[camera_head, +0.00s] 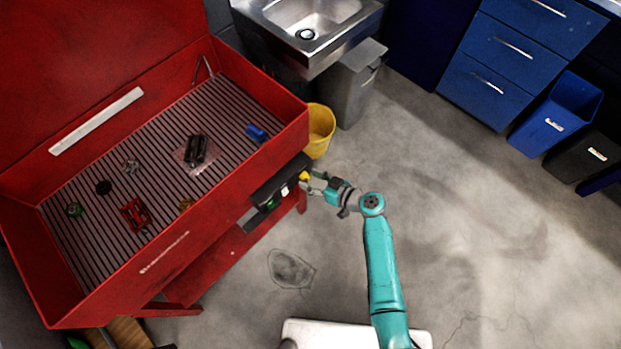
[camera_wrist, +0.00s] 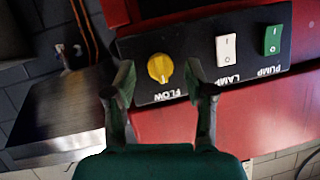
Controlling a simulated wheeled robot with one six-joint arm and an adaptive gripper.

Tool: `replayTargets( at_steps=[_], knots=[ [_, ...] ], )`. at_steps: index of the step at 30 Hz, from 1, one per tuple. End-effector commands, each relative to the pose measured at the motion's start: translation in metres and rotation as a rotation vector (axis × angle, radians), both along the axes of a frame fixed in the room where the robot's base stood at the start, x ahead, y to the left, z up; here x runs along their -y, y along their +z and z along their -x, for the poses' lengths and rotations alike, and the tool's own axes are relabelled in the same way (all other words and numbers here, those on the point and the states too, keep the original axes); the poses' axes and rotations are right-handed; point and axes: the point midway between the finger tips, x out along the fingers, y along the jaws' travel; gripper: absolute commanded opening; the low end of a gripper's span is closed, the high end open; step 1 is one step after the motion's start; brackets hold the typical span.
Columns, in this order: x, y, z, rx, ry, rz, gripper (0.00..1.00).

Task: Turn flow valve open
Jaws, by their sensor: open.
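The yellow flow valve knob (camera_wrist: 160,67) sits on a black control panel (camera_wrist: 202,59), above the label FLOW, in the wrist view. It also shows in the head view as a small yellow spot (camera_head: 304,177) at the panel's right end. My gripper (camera_wrist: 160,82) is open, with one finger on each side of the knob in the picture. I cannot tell whether the fingers touch the knob. In the head view my gripper (camera_head: 316,184) is at the front of the red wash bench.
A white LAMP switch (camera_wrist: 227,48) and a green PUMP switch (camera_wrist: 272,40) are right of the knob. The red bench (camera_head: 215,215) holds several small parts. A yellow bucket (camera_head: 319,130) and grey bin (camera_head: 352,85) stand behind.

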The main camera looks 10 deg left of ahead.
Motion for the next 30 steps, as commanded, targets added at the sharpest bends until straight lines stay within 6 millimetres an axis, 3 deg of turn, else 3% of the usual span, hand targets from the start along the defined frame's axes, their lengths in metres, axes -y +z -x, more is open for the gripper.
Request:
replayTargets(
  at_steps=[12,14,19,30],
  knots=[
    [-0.0066,-0.0031,-0.0041,0.000,-0.001,0.000,0.55],
    [-0.0066,-0.0031,-0.0041,0.000,-0.001,0.000,0.42],
    [-0.0066,-0.0031,-0.0041,0.000,-0.001,0.000,0.00],
    [-0.0062,-0.0035,-0.0041,-0.031,0.000,-0.023,0.00]
  ],
)
